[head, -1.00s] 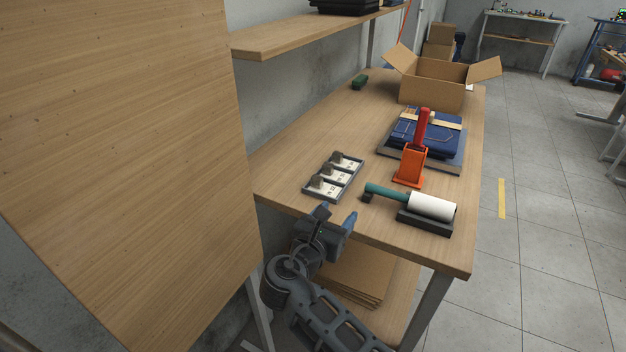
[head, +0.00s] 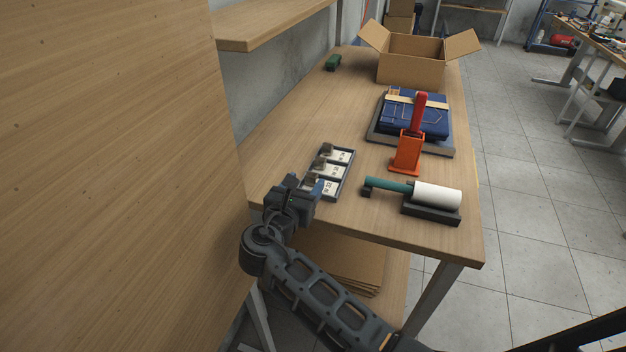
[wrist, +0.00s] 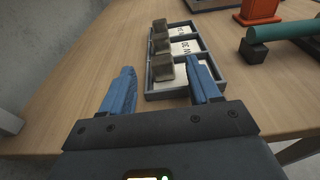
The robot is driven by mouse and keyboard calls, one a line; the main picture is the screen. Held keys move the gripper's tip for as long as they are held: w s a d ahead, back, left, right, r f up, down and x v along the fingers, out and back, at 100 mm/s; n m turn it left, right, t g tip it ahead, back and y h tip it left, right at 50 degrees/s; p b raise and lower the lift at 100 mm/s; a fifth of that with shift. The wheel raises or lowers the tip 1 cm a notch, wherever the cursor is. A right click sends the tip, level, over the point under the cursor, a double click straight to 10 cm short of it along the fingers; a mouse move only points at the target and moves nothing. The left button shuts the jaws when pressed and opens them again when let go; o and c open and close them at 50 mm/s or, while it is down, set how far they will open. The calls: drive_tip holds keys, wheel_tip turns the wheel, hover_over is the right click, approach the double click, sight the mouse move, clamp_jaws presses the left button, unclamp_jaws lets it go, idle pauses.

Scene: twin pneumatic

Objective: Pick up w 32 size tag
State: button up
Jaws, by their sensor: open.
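A dark tray (head: 341,192) with three compartments lies near the front left of the table. Each compartment holds white size tags, with a small grey-brown block on or beside them. The near tags (wrist: 179,78), middle tags (wrist: 188,47) and far tags (wrist: 181,30) show in the wrist view. Their print is too small to tell which is W 32. My gripper (head: 308,183) is open and empty at the tray's near left side. In the wrist view my gripper (wrist: 162,76) has its blue fingers apart, the right one overlapping the near compartment. Contact cannot be told.
A lint roller (head: 437,196) on a dark stand lies right of the tray. Behind it are an orange holder (head: 406,155) with a red-handled tool and folded blue clothing (head: 385,117). An open cardboard box (head: 410,72) stands at the back. A wooden panel (head: 105,180) fills the left.

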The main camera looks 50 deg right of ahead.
sight(312, 174)
drive_tip(key=shift+p+x, duration=0.3)
drive_tip(key=shift+x, duration=2.05)
drive_tip(key=shift+s+r, duration=0.1)
drive_tip(key=shift+c, duration=0.4)
drive_tip(key=c, duration=1)
drive_tip(key=shift+o, duration=0.2)
drive_tip(key=shift+r, duration=0.15)
